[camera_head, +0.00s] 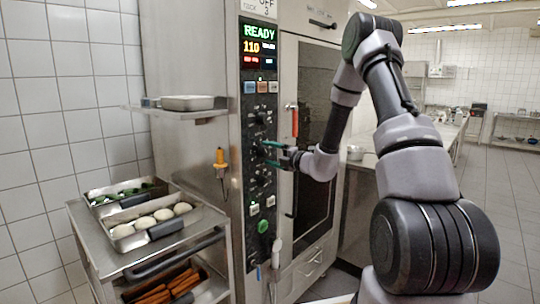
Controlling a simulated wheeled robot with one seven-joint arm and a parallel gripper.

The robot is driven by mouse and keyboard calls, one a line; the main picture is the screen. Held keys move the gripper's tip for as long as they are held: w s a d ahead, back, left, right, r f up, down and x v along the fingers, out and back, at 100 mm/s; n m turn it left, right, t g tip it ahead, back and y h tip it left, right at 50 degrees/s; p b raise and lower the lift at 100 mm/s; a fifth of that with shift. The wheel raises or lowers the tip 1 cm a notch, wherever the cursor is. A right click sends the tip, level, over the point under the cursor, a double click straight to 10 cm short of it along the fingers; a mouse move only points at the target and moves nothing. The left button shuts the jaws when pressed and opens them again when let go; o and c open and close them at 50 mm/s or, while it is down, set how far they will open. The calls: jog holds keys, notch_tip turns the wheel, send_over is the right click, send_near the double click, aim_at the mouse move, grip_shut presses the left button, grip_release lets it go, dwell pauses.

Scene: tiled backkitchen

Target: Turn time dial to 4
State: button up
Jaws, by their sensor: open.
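A tall steel oven has a dark control panel (259,160) with several black dials in a column. Its lit display (260,45) reads READY and 110. My gripper (266,153) is in front of the middle of the panel, its green-tipped fingers spread one above the other and pointing left. A dial seems to lie at or between the fingertips. I cannot tell whether they touch it, and the dial markings are too small to read.
The oven door (314,130), with a red-marked handle (294,122), is right of the panel. A steel cart (200,226) with trays of food stands at left. A wall shelf (178,112) holds a pan. A yellow-handled probe (220,157) hangs left of the panel. Floor at right is clear.

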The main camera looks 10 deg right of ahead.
jog(key=v, duration=1.1)
